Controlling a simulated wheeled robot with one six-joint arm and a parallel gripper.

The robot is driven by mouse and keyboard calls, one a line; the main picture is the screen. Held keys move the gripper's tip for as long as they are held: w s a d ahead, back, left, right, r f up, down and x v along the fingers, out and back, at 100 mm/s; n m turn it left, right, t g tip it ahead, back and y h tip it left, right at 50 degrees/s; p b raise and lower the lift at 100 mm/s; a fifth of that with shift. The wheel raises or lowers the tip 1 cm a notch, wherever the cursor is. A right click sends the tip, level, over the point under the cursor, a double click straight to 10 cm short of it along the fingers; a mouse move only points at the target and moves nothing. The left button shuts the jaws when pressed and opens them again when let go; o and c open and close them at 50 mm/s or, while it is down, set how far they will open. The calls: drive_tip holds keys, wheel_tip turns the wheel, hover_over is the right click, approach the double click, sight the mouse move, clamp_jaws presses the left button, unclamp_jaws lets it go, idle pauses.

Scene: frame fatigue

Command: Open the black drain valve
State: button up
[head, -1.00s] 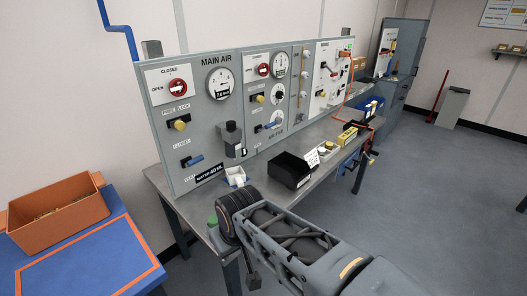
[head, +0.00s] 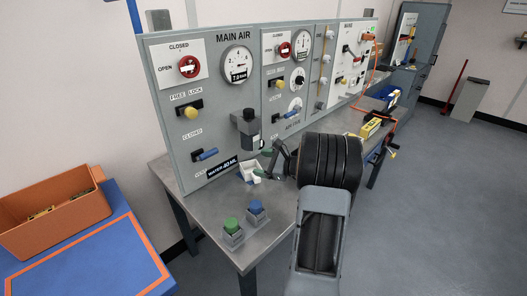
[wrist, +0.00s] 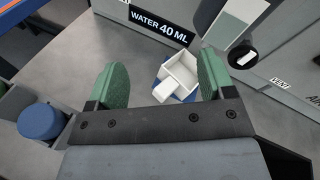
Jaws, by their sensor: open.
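In the head view my gripper (head: 275,160) is low and right of the bowl, partly hidden by my arm.
A small white cup (head: 250,173) stands on the bench below the filter; it shows between my fingers in the wrist view (wrist: 180,75). Blue (head: 256,207) and green (head: 231,227) buttons stand at the bench's front. An orange bin (head: 55,212) is at left.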

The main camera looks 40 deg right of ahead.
drive_tip(key=d+f+m+t+h, duration=0.35)
drive_tip(key=d+m, duration=0.25)
drive_tip(key=d, duration=0.5)
drive_tip(key=d+x, duration=0.1)
drive_tip(key=x, duration=1.1)
drive_tip(key=shift+w+r+t+h+p, duration=0.35)
drive_tip(key=shift+h+p, duration=0.1)
drive_tip(key=shift+a, duration=0.1)
drive_tip(key=shift+c, duration=0.4)
drive_tip(key=c, duration=0.9)
drive_tip(key=shift+o, duration=0.2)
drive_tip(key=shift+f+b, duration=0.1)
drive_tip(key=shift+b, duration=0.25)
